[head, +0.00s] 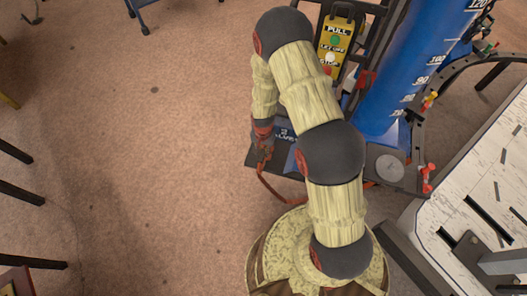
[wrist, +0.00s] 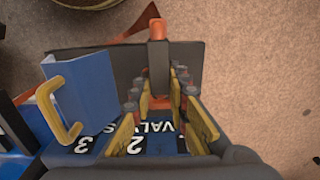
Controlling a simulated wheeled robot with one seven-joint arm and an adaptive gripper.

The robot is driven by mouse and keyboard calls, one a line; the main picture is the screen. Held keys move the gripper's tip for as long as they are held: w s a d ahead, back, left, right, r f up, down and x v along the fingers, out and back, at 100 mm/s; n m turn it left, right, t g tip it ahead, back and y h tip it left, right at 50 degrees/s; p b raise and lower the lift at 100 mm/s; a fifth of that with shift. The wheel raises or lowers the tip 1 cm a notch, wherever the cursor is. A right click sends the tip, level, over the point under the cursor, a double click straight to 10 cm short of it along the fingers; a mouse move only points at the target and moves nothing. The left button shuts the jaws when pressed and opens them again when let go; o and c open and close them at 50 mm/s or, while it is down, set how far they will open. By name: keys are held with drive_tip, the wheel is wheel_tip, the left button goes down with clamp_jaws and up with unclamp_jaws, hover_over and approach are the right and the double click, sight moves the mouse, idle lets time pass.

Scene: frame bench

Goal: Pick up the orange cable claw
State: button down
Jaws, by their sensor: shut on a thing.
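In the head view an orange-red piece (head: 264,152) shows just below my gripper (head: 263,136), low beside the blue machine. My gripper (wrist: 158,88) is shut on the claw, its yellow-edged fingers on either side of the stem. The fingers and the dark wrist part hide the claw's lower part. An orange-red cable (head: 270,191) runs down from there toward my base.
A dark ledge (wrist: 100,62) and a blue panel with white lettering (wrist: 150,146) lie under my gripper. A blue block with a yellow handle (wrist: 85,95) stands close at left. A tall blue cylinder (head: 400,75) stands right of my arm. Carpet at left is mostly clear.

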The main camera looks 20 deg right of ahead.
drive_tip(key=s+r, duration=0.1)
drive_tip(key=s+a+r+p, duration=0.1)
drive_tip(key=r, duration=0.1)
drive_tip(key=s+a+r, duration=0.1)
drive_tip(key=s+r, duration=0.1)
drive_tip(key=shift+r+p, duration=0.15)
drive_tip(key=shift+p, duration=0.25)
drive_tip(key=s+a+r+p, duration=0.1)
drive_tip(key=s+a+r, duration=0.2)
drive_tip(key=s, duration=0.4)
drive_tip(key=shift+s+a+p, duration=0.15)
drive_tip(key=shift+s+p, duration=0.15)
drive_tip(key=shift+s, duration=0.05)
drive_tip(key=shift+r, duration=0.1)
